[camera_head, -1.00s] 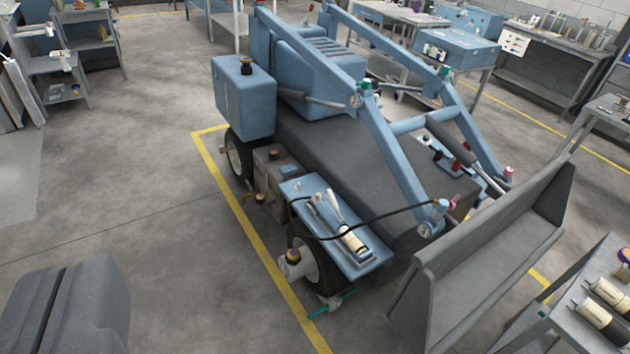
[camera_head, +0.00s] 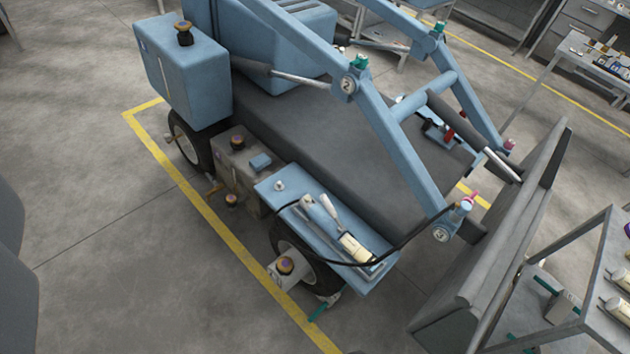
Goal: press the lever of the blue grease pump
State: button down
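A blue tray (camera_head: 275,189) sits on the near side of a blue loader, above its front wheel. On it lies a grease pump with a cream-labelled cylinder (camera_head: 352,246). A slim pale lever (camera_head: 330,208) stands up at a slant beside the cylinder. A black hose (camera_head: 395,248) runs from the tray to a pink-capped fitting (camera_head: 465,204) on the loader arm's lower joint. I cannot tell whether the pump's own body is blue. My gripper is not in view, and nothing is seen touching the lever.
The loader's blue arm (camera_head: 400,150) rises behind the tray, and its grey bucket (camera_head: 500,250) is to the right. A grey table (camera_head: 600,265) stands at the right edge.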

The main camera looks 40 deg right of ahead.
aim_at(324, 198)
jog(key=u, duration=0.05)
jog(key=i, duration=0.95)
jog(key=z, duration=1.45)
